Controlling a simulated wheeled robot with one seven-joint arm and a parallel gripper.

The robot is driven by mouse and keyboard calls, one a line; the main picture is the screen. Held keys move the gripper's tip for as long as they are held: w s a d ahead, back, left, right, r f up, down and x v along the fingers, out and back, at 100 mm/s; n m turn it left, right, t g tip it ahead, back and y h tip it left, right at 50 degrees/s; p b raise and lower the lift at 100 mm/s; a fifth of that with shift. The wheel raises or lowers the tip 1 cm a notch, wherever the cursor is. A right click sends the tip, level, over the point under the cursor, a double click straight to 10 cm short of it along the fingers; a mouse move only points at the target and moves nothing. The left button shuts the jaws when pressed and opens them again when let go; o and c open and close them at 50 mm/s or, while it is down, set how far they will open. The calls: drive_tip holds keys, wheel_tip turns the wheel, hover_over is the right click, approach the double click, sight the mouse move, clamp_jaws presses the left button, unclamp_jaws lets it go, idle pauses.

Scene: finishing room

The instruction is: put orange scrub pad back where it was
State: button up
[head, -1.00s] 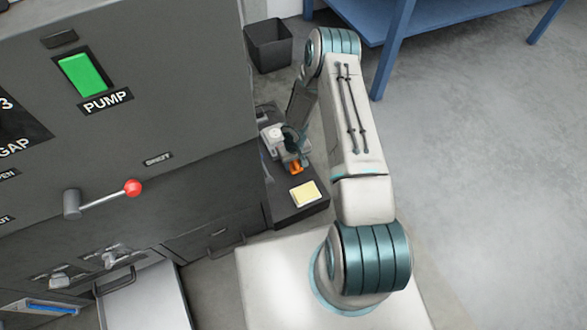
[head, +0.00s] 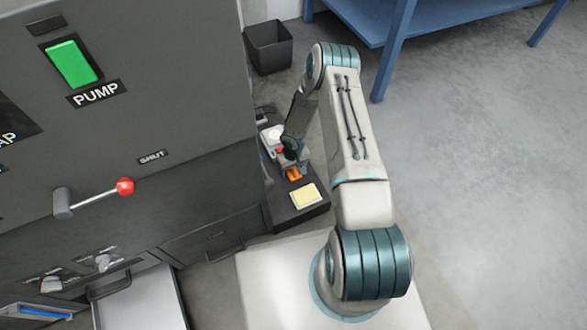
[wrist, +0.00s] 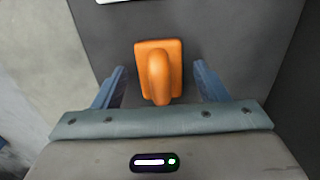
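The orange scrub pad (wrist: 172,52) has a flat base and a raised handle. In the wrist view it lies on a dark grey surface (wrist: 240,50), just ahead of and between the fingers. My gripper (wrist: 160,82) is open, with one blue finger on each side and a gap between each finger and the pad. In the head view the orange pad (head: 294,174) shows on the dark bench top (head: 312,212), below the end of my gripper (head: 294,164). The arm partly hides the spot there.
A pale yellow block (head: 305,195) lies on the bench in front of the pad. A white and grey item (head: 273,140) stands behind. The grey machine cabinet (head: 170,110) rises at left. A dark bin (head: 269,45) and blue table (head: 440,20) stand farther back.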

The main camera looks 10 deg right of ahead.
drive_tip(key=s+d+r+h+p, duration=0.1)
drive_tip(key=s+d+r+p, duration=0.15)
drive_tip(key=r, duration=1.65)
drive_tip(key=s+d+r+h+p, duration=0.1)
drive_tip(key=r+p, duration=0.2)
drive_tip(key=r, duration=1.7)
drive_tip(key=s+a+r+m+y, duration=0.1)
drive_tip(key=s+a+r, duration=0.1)
drive_tip(key=s+r, duration=0.6)
drive_tip(key=s+a+r+m+t+y, duration=0.1)
drive_tip(key=s+a+r, duration=0.1)
drive_tip(key=s+r, duration=0.6)
drive_tip(key=s, duration=0.3)
drive_tip(key=shift+s+r, duration=0.15)
drive_tip(key=shift+s, duration=0.25)
